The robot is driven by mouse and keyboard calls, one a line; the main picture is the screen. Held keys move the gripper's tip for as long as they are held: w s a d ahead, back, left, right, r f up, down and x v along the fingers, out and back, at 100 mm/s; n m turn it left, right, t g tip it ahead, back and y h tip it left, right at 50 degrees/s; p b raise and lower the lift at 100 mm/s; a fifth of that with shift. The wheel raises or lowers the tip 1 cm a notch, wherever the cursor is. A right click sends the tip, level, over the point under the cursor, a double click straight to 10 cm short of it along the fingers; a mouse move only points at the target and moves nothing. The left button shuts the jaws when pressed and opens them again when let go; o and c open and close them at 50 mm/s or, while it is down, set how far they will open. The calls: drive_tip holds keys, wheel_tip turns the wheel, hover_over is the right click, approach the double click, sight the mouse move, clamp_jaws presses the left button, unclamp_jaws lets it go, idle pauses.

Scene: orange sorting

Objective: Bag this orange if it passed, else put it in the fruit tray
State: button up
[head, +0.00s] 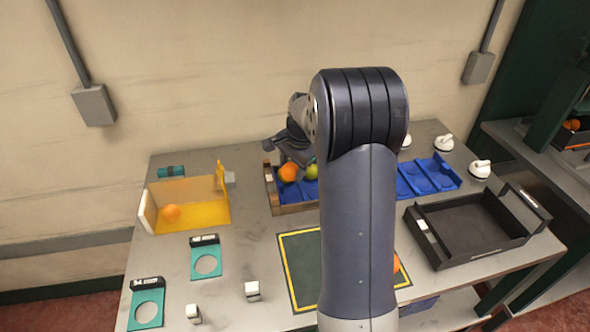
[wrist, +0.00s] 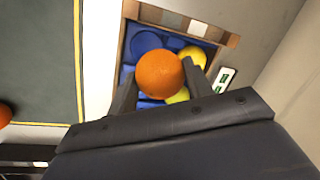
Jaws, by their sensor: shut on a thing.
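My gripper (wrist: 160,82) is shut on an orange (wrist: 160,74), with one finger on each side of it in the wrist view. In the head view the held orange (head: 289,172) shows over the left part of a wood-sided tray (head: 298,209) with blue compartments. The same tray (wrist: 229,39) lies below the orange in the wrist view, with yellow fruit (wrist: 194,57) in it. The orange hides part of the tray, and I cannot tell its exact height. A yellow open-topped container (head: 210,217) with an orange (head: 171,212) inside stands at the left.
Another orange (head: 397,263) is partly hidden behind my arm, by a dark yellow-bordered mat (head: 300,262). Teal plates with round holes (head: 206,262) lie at the left front.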

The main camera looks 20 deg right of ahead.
drive_tip(key=shift+s+d+b+x, duration=0.1)
drive_tip(key=shift+s+b+x, duration=0.15)
drive_tip(key=shift+b+x, duration=0.8)
drive_tip(key=shift+s+d+b+x, duration=0.1)
drive_tip(key=shift+s+b+x, duration=0.15)
drive_tip(key=shift+b+x, duration=0.8)
drive_tip(key=shift+s+d+b+x, duration=0.1)
drive_tip(key=shift+s+b+x, duration=0.3)
drive_tip(key=shift+x, duration=1.15)
drive_tip(key=shift+w+f, duration=0.1)
drive_tip(key=shift+f, duration=0.25)
drive_tip(key=o, duration=1.1)
drive_tip(key=o, duration=0.4)
